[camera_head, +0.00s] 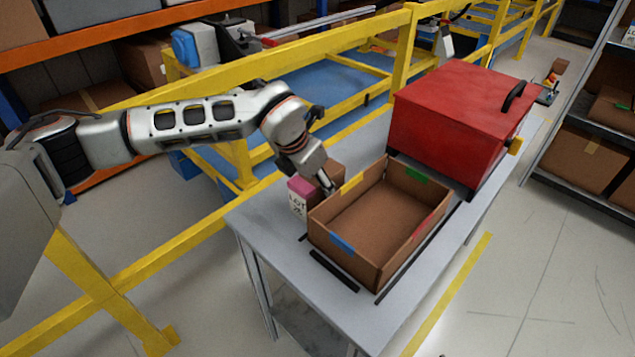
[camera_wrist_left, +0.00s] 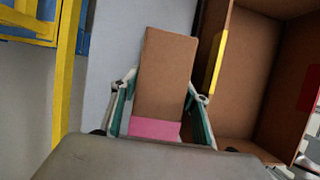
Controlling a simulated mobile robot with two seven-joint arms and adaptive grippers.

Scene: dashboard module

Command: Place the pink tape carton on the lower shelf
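The pink tape carton (camera_head: 298,199) is a brown box with a pink band and a "LOT" label at one end. It is at the left end of the grey table, just left of the open brown bin. My left gripper (camera_head: 328,186) is over it. In the left wrist view the carton (camera_wrist_left: 165,75) lies between the two fingers of my left gripper (camera_wrist_left: 166,86), pink band nearest the wrist. The fingers are very close to its sides; I cannot tell whether they press on it. A shelf surface (camera_head: 312,322) shows under the table. My right gripper is not in view.
The open brown bin (camera_head: 335,245) with coloured tape marks stands close beside the carton, and its wall shows in the wrist view. A red case (camera_head: 445,125) stands behind it. A yellow rail runs behind the table. A rack (camera_head: 590,195) with cartons stands at the right.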

